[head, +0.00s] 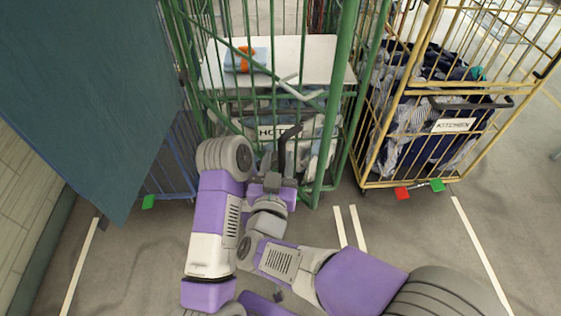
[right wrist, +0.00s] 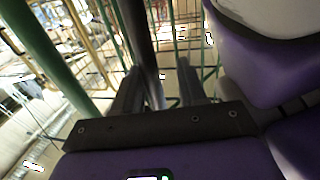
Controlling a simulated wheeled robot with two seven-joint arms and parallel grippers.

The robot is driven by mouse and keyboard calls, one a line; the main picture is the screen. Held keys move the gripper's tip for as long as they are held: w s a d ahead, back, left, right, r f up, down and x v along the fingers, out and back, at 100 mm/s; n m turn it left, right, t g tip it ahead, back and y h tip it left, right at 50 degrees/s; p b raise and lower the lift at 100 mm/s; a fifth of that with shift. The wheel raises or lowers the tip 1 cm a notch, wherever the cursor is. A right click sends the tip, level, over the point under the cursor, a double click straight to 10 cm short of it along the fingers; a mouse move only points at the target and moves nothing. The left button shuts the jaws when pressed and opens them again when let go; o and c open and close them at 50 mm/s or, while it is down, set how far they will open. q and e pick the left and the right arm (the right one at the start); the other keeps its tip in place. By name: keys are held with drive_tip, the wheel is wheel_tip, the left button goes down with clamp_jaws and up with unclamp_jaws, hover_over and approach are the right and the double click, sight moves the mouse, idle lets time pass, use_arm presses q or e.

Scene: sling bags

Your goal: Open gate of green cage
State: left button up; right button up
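The green cage (head: 343,80) stands upright in the middle of the head view, its barred front facing me. A white sign, partly hidden, hangs low on its front. My right gripper (head: 281,166) is at the lower front of the cage, by a dark upright bar (head: 289,139). In the right wrist view, the fingers of my right gripper (right wrist: 158,80) are apart. The dark bar (right wrist: 138,35) passes between them, with a gap to the right finger. My arm hides the cage's lower left front. My left gripper is not in view.
A yellow cage (head: 437,94) with dark laundry stands close on the right, red and green pedals at its base. A blue cage with a dark teal cover (head: 85,80) stands close on the left. A white shelf (head: 308,60) holds a folded item. The grey floor right of my arm is clear.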

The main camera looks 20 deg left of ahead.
drive_tip(key=shift+s+d, duration=0.1)
drive_tip(key=shift+d, duration=0.1)
drive_tip(key=v, duration=0.7)
drive_tip(key=shift+s+p, duration=0.2)
drive_tip(key=shift+p, duration=0.1)
